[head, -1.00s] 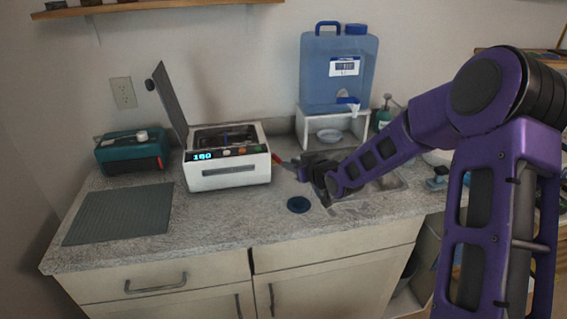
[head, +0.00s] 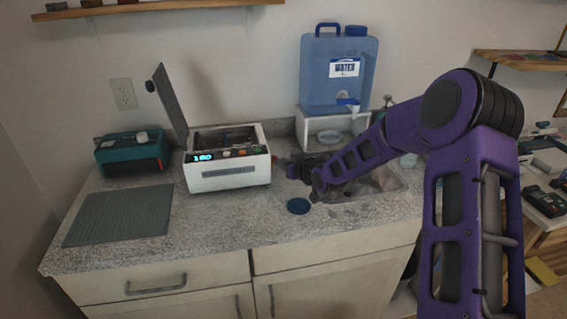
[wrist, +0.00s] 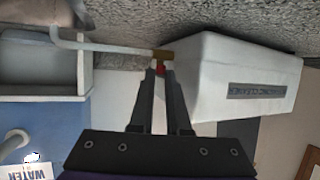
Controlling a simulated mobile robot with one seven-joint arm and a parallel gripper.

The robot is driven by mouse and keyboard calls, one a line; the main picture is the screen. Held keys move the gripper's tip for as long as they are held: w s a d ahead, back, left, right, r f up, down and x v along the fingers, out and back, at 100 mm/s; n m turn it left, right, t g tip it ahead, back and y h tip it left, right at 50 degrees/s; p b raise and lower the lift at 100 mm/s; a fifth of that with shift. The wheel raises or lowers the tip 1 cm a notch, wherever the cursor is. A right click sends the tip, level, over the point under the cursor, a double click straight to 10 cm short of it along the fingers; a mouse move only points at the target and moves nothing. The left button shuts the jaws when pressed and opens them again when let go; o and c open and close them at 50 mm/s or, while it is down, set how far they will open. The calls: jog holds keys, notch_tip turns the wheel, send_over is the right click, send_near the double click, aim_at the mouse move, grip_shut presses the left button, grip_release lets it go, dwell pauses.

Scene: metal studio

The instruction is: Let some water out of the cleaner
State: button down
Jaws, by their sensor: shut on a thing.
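The cleaner (head: 228,174) is a white box with its lid up, a lit display reading 180 and buttons on its front edge. In the wrist view the cleaner (wrist: 240,75) appears upside down. A brass valve (wrist: 163,55) sticks out of its side, with a pale drain tube (wrist: 105,46) running left and bending at its end. A small red handle (wrist: 160,70) is at the valve. My gripper (wrist: 160,66) is shut on this red handle. In the head view my gripper (head: 290,168) is beside the cleaner's right side. The water inside the cleaner cannot be made out.
A sink (head: 385,187) lies under my forearm. A teal box (head: 132,155) and grey mat (head: 118,215) are at left.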

jog(key=b, duration=0.3)
jog(key=shift+s+a+f+m+h, duration=0.15)
jog(key=shift+a+f+m+h, duration=0.15)
jog(key=shift+f+m+h, duration=0.1)
jog(key=b, duration=0.2)
jog(key=m+t+h+b, duration=0.1)
jog(key=b, duration=0.1)
jog(key=shift+s+a+r, duration=0.2)
jog(key=shift+a, duration=0.1)
jog(key=shift+r+m+h, duration=0.1)
jog(key=shift+m+h, duration=0.2)
jog(key=shift+r, duration=0.1)
jog(key=c, duration=1.2)
grip_release()
jog(key=shift+o, duration=0.2)
jog(key=shift+s+r, duration=0.1)
